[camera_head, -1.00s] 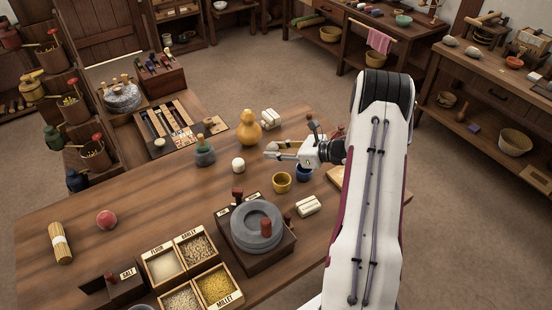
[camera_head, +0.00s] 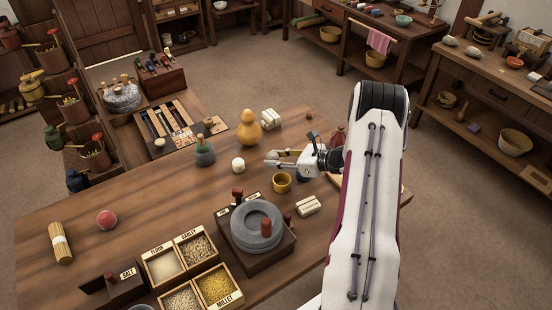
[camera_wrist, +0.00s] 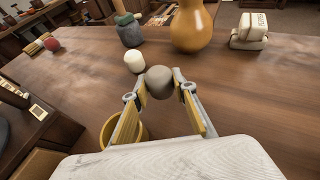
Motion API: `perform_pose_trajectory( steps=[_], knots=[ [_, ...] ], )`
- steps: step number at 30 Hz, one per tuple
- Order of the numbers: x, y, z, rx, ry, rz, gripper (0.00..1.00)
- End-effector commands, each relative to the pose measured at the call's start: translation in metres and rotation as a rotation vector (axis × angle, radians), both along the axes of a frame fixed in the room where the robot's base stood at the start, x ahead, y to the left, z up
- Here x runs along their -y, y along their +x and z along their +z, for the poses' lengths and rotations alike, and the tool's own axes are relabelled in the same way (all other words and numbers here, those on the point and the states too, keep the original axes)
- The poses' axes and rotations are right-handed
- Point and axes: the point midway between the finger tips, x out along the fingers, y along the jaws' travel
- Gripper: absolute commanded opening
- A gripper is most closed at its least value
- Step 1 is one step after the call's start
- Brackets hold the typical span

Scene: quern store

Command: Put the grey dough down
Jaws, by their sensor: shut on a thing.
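The grey dough (camera_wrist: 159,82) is a round ball between my fingertips in the wrist view. My gripper (camera_wrist: 160,88) is shut on it, one finger on each side. In the head view my gripper (camera_head: 270,158) is low over the wooden table (camera_head: 150,205), right of a small white lump (camera_head: 238,165) and above the yellow cup (camera_head: 282,182).
A yellow gourd (camera_head: 249,129) and white bundles (camera_head: 270,119) stand behind my gripper. The stone quern (camera_head: 257,226) and grain boxes (camera_head: 197,252) are in front. The table's left part is mostly clear.

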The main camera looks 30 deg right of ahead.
Motion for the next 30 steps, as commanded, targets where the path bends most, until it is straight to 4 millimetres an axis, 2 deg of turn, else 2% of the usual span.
perform_pose_trajectory(
  steps=[20, 21, 22, 30],
  knots=[
    [0.0001, 0.0001, -0.0106, 0.000, 0.000, 0.000, 0.05],
    [0.0000, 0.0000, -0.0108, 0.000, 0.000, 0.000, 0.34],
    [0.0000, 0.0000, -0.0108, 0.000, 0.000, 0.000, 0.42],
    [0.0000, 0.0000, -0.0107, 0.000, 0.000, 0.000, 0.43]
  ],
)
